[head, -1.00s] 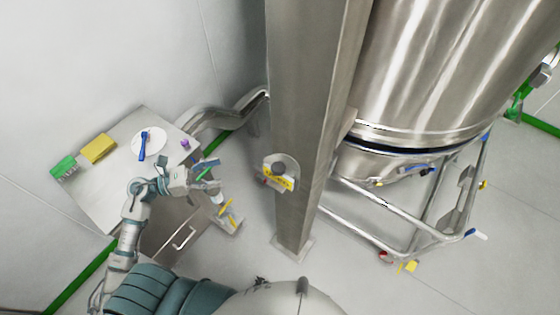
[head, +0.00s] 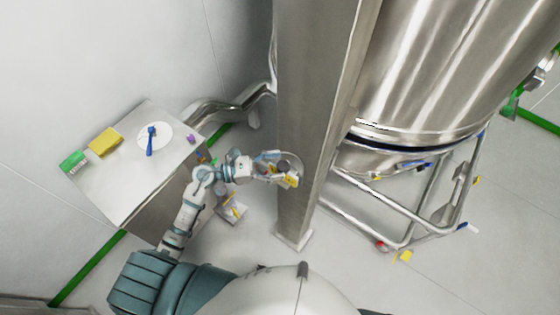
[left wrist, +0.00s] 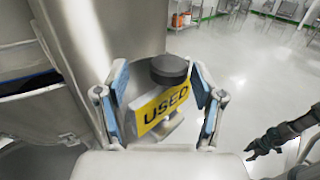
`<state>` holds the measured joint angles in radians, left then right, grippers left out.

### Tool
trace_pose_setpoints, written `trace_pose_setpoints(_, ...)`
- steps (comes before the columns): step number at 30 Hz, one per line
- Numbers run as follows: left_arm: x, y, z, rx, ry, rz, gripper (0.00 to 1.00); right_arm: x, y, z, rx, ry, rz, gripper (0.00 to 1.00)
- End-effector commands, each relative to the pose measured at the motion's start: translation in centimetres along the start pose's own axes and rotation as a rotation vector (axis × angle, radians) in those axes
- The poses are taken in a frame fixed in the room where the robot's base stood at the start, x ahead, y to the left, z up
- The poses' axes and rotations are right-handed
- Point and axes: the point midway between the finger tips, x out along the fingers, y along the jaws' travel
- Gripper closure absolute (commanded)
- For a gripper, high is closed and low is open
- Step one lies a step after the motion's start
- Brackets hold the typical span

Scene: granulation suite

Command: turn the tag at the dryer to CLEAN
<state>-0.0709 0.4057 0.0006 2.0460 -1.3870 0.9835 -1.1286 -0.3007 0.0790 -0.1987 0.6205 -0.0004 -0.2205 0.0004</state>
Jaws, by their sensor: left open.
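The tag (left wrist: 163,108) is a white and yellow plate reading USED, below a dark round knob (left wrist: 169,69) in the left wrist view. In the head view the tag (head: 291,180) hangs at the side of the steel column (head: 305,120), partly hidden by my gripper. My left gripper (head: 277,167) is open at the tag. In the left wrist view its blue-padded fingers (left wrist: 160,95) stand on either side of the tag and knob. I cannot tell whether either finger touches them. The dryer (head: 420,80) is the large steel vessel behind the column.
A steel cabinet (head: 120,190) at the left bears a white plate (head: 166,134) with a blue tool, a yellow block (head: 105,142) and a green box (head: 73,160). A tubular frame (head: 380,212) stands under the dryer. Floor in front of the column is clear.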

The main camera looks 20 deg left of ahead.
Motion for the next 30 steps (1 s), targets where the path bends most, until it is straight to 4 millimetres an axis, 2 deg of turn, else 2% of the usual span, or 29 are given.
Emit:
trace_pose_setpoints(6,2.1,-0.7,0.2,0.007,0.009,-0.003,0.32,-0.2,-0.8,-0.2,0.001,0.003,-0.009,0.54)
trace_pose_setpoints(11,2.4,-0.8,0.2,0.008,0.012,-0.002,0.32,-0.2,-0.5,-0.2,-0.001,0.002,-0.006,0.54)
trace_pose_setpoints(14,2.0,-0.7,0.2,0.006,0.009,-0.003,0.54,-0.2,0.1,0.0,-0.003,0.001,0.001,0.54)
trace_pose_setpoints(18,1.4,-0.4,0.1,0.002,0.003,-0.005,0.89,-0.2,1.4,0.2,-0.006,-0.003,0.015,0.54)
trace_pose_setpoints(19,1.3,-0.4,0.1,0.001,0.002,-0.006,0.94,-0.2,1.6,0.3,-0.006,-0.004,0.018,0.54)
trace_pose_setpoints(23,0.8,-0.4,0.0,-0.001,0.0,-0.005,0.93,-0.2,1.5,0.2,-0.005,-0.002,0.017,0.54)
trace_pose_setpoints(30,0.8,-0.3,-0.1,0.001,0.004,-0.001,0.93,-0.2,-0.9,-0.3,0.001,0.004,-0.011,0.54)
